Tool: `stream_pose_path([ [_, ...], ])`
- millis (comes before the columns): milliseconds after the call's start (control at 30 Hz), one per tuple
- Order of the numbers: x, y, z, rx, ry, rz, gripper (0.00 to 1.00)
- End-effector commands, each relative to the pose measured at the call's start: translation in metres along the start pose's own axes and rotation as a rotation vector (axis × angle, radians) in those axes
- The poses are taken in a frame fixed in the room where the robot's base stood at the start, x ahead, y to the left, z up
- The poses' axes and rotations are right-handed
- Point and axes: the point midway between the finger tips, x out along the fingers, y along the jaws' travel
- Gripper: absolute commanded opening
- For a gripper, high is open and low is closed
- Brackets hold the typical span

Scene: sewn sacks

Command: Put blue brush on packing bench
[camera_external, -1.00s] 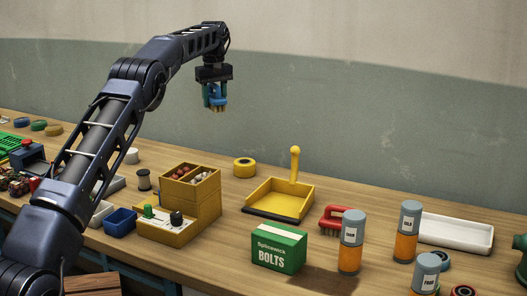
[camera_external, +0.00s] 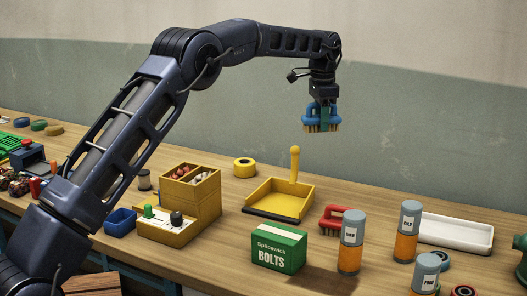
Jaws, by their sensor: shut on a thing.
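My gripper (camera_external: 323,104) is shut on the blue brush (camera_external: 309,115), holding it high in the air with its tan bristles pointing down. The greenish fingers cover part of the brush's handle. The brush is well above the wooden bench top (camera_external: 225,262), over the area around the yellow dustpan and the red brush. I cannot tell its exact distance from the wall. Whether this wooden bench is the packing bench cannot be told from a label.
The bench holds a yellow dustpan (camera_external: 278,199), a red brush (camera_external: 331,219), a green bolts box (camera_external: 278,249), grey-orange cans (camera_external: 351,243), a white tray (camera_external: 462,232) and a yellow drawer box (camera_external: 190,196). Bare wood shows behind the white tray and left of the bolts box.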

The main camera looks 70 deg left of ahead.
Motion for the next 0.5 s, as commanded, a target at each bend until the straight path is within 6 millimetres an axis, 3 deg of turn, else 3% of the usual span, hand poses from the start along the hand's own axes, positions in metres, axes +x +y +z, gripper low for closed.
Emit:
stream_pose_path([
  [33, 0.0, 0.019, -0.012, 0.091, -0.001, 0.0, 0.18],
  [200, 0.001, 0.072, -0.041, 0.389, -0.002, -0.001, 0.18],
  [333, 0.001, 0.104, -0.056, 0.566, -0.002, -0.003, 0.18],
  [500, 0.002, 0.128, -0.066, 0.699, -0.003, -0.002, 0.18],
])
